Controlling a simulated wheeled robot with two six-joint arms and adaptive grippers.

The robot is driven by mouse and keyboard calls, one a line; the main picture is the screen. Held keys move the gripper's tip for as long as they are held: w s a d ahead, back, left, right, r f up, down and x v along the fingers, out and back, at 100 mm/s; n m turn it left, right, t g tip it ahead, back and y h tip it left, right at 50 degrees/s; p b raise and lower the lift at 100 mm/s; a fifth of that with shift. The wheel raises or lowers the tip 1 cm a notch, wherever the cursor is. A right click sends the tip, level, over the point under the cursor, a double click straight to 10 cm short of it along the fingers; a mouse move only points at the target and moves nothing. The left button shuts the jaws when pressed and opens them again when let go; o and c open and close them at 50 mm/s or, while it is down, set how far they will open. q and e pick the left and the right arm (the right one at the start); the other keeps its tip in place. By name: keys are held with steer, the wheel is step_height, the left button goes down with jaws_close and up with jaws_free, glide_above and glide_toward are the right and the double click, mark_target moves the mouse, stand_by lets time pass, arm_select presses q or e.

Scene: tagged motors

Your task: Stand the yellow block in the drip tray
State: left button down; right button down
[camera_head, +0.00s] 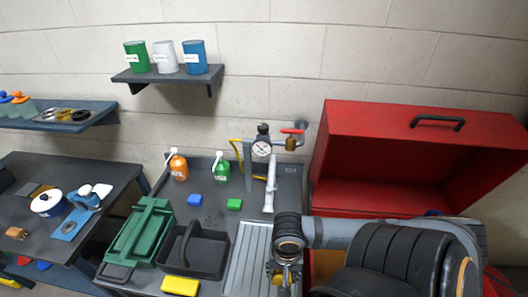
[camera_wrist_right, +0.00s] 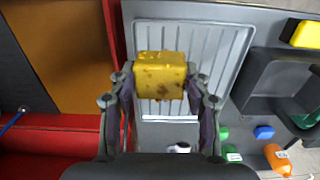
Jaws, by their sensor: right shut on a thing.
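My right gripper (camera_head: 284,274) is shut on a yellow block (camera_wrist_right: 160,75), which shows dark smudges in the right wrist view. In that view the fingers (camera_wrist_right: 160,88) grip its two sides, and the block appears in front of the drip tray. The drip tray (camera_head: 246,262) is a light grey ribbed tray on the bench; it also shows in the wrist view (camera_wrist_right: 226,50). In the head view the gripper is at the tray's right side and mostly hides the block. I cannot tell the gap between block and tray. My left gripper is not in view.
A second yellow block (camera_head: 180,285) lies at the bench's front edge, by a black carrier (camera_head: 208,262). A green toolbox (camera_head: 140,232) stands left. Blue (camera_head: 194,199) and green (camera_head: 234,204) blocks, bottles and a gauge stand (camera_head: 262,150) are behind. A red chest (camera_head: 345,160) stands right.

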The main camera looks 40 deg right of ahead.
steer(key=w+d+f+b, duration=0.1)
steer(key=w+f+b, duration=0.1)
steer(key=w+f, duration=0.1)
steer(key=w+d+f+b, duration=0.2)
steer(key=w, duration=0.2)
steer(key=w+d+f+b, duration=0.1)
steer(key=w+f+b, duration=0.1)
steer(key=w+f, duration=0.1)
steer(key=shift+w+d+f, duration=0.1)
steer(key=shift+w+f, duration=0.05)
steer(key=shift+w, duration=0.3)
steer(key=shift+w+d+f, duration=0.1)
steer(key=shift+w+f, duration=0.05)
steer(key=shift+w, duration=0.25)
steer(key=shift+w+f, duration=0.1)
steer(key=shift+f, duration=0.05)
steer(key=shift+w+d+f, duration=0.1)
steer(key=shift+w+f, duration=0.05)
steer(key=shift+f, duration=1.65)
steer(key=c, duration=0.6)
jaws_free()
steer(key=shift+f, duration=0.1)
step_height(320, 180, up, 12)
steer(key=shift+r+p, duration=0.1)
steer(key=shift+p, duration=0.4)
